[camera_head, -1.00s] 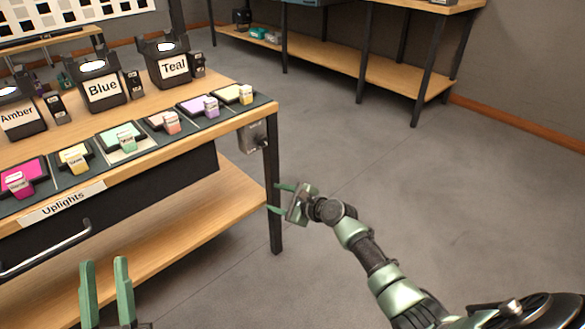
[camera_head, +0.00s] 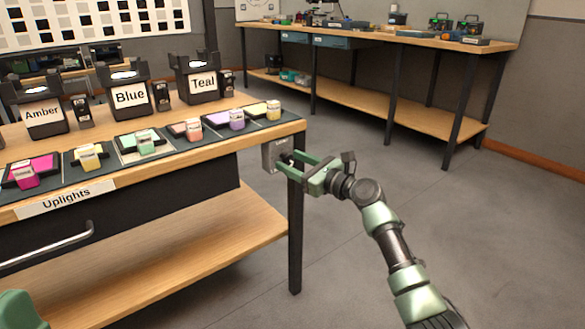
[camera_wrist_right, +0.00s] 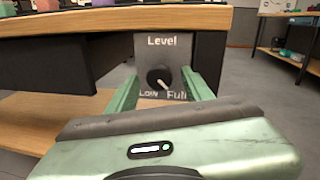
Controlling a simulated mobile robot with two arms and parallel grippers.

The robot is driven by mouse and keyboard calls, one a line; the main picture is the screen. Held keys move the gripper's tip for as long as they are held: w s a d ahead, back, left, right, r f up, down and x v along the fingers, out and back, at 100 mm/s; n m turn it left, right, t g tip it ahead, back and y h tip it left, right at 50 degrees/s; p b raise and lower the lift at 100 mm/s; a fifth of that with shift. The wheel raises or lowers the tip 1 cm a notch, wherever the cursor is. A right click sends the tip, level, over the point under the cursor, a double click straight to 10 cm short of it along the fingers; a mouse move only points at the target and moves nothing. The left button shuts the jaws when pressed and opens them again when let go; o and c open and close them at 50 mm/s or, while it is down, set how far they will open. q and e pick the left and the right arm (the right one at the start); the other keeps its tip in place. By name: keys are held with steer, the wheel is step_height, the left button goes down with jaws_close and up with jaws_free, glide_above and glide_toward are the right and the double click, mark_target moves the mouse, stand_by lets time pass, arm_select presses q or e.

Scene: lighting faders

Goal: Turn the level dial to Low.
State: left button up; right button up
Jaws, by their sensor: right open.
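The level dial (camera_wrist_right: 158,78) is a round black knob on a grey metal plate (camera_wrist_right: 176,48) marked "Level", "Low" and "Full". Its pale pointer mark slants down right, toward "Full". In the head view the plate (camera_head: 270,156) hangs under the table's right front corner. My right gripper (camera_head: 297,168) is open in front of the plate. In the wrist view its green fingers (camera_wrist_right: 158,85) flank the dial, one on each side; I cannot tell whether they touch it. A green part of my left gripper or arm (camera_head: 15,309) shows at the bottom left corner; its jaws are not visible.
The wooden table (camera_head: 255,141) carries several coloured faders and uplights labelled Amber, Blue and Teal. A long workbench (camera_head: 400,38) stands behind. The floor to the right is clear.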

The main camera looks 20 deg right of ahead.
steer(key=shift+w+a, duration=0.15)
steer(key=shift+w, duration=0.05)
steer(key=shift+c, duration=0.3)
jaws_close()
